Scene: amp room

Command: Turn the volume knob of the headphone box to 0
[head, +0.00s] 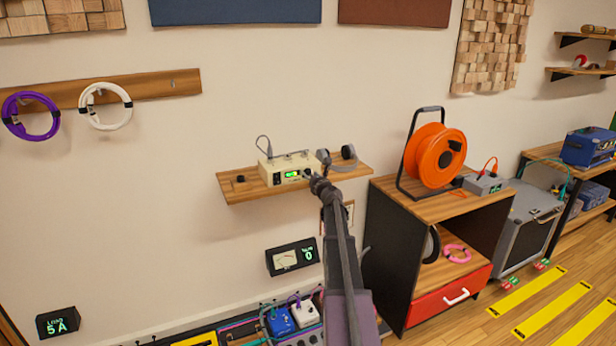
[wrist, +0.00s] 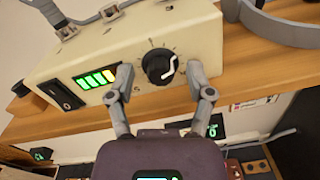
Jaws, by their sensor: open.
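The headphone box (head: 288,168) is a cream box on a wooden wall shelf in the head view, and it fills the upper part of the wrist view (wrist: 150,40). Its black volume knob (wrist: 159,66) has a white pointer mark, curved toward the lower right. Green and yellow level bars (wrist: 97,78) are lit left of the knob, with a black switch farther left. My gripper (wrist: 160,78) is open, with one finger on each side of the knob. I cannot tell whether either finger touches it. In the head view my arm hides the knob.
Headphones (head: 337,158) rest at the right of the shelf (head: 232,187). A small black item (head: 240,179) sits at its left end. A display (head: 293,257) showing 0 hangs below. A cabinet (head: 395,190) with an orange cable reel (head: 432,152) stands to the right.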

